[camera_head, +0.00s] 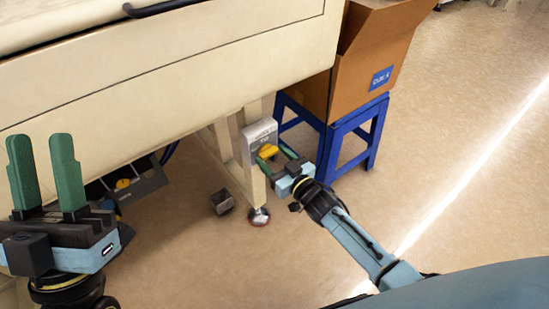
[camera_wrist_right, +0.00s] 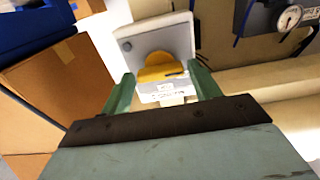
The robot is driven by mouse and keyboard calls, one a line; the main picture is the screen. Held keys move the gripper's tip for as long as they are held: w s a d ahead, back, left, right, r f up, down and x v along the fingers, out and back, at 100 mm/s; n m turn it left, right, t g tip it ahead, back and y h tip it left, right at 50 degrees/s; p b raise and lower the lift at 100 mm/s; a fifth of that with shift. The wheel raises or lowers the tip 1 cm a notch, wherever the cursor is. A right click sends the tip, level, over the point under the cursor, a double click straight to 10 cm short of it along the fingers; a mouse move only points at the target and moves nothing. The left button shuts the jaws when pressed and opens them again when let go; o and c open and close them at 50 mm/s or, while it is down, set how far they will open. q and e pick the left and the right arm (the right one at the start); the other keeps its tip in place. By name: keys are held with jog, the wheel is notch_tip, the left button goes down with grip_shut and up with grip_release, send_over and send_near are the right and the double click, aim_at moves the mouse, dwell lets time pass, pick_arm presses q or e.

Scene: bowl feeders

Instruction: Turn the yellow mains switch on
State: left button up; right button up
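The yellow mains switch (camera_head: 268,151) is a yellow knob on a grey box (camera_head: 259,134) fixed to the machine's leg. In the right wrist view the yellow knob (camera_wrist_right: 161,68) sits on the light box (camera_wrist_right: 164,40), between my two green fingertips. My right gripper (camera_head: 277,160) is open with its fingers on either side of the knob; I cannot tell whether they touch it. It also shows in the right wrist view (camera_wrist_right: 162,88). My left gripper (camera_head: 43,168) is open and empty, fingers pointing up, far to the left of the switch.
The beige machine body (camera_head: 180,70) overhangs the switch. A blue stool (camera_head: 347,130) carrying an open cardboard box (camera_head: 365,65) stands close to the right. A pressure gauge (camera_wrist_right: 289,17) shows in the right wrist view. The floor in front is clear.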

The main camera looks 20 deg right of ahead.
jog(key=c, duration=0.6)
jog(key=shift+c, duration=0.2)
